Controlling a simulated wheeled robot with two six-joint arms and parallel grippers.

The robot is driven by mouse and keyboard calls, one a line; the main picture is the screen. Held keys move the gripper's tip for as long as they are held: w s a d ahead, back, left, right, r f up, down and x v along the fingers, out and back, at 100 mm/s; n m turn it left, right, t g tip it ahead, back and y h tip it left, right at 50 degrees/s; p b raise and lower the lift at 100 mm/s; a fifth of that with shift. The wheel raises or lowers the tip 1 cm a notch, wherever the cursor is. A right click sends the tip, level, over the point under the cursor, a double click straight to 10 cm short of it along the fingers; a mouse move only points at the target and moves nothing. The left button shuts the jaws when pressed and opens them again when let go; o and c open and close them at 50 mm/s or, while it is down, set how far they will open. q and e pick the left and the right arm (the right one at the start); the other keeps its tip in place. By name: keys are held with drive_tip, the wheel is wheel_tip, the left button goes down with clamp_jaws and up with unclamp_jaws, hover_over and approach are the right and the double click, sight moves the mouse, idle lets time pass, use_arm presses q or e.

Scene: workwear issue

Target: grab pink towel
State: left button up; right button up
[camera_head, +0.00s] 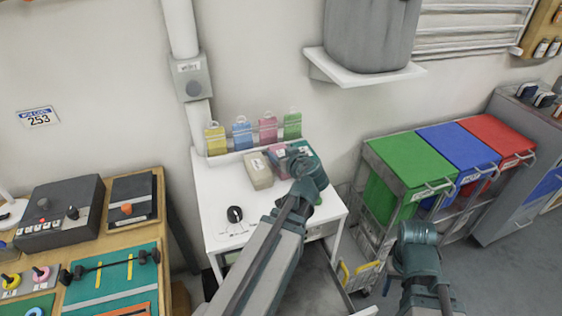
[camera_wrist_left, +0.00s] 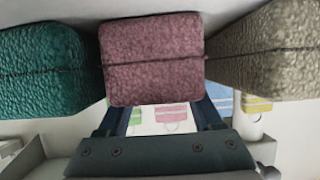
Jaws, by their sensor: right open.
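The pink towel (camera_head: 277,151) is a folded block between the beige towel (camera_head: 258,171) and the teal towel (camera_head: 304,150) at the back of the white table. The pink towel (camera_wrist_left: 153,60) fills the middle of the left wrist view. My left gripper (camera_head: 306,172) is at the towels in the head view, its fingertips hidden. In the left wrist view the fingers of my left gripper (camera_wrist_left: 163,118) are spread, and their tips pass out of sight behind the pink towel. Whether they press on it I cannot tell. My right gripper (camera_head: 416,252) is open, away from the table.
The white table (camera_head: 215,205) has a small black object (camera_head: 235,214) on it. Yellow, blue, pink and green tags stand along its back. Green, blue and red bins (camera_head: 410,160) stand to the right. A wooden workbench (camera_head: 110,232) with devices is to the left.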

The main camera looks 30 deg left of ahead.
use_arm(q)
drive_tip(key=c, duration=0.9)
drive_tip(key=shift+a+r, duration=0.1)
drive_tip(key=shift+r, duration=0.05)
use_arm(e)
drive_tip(key=shift+r, duration=0.2)
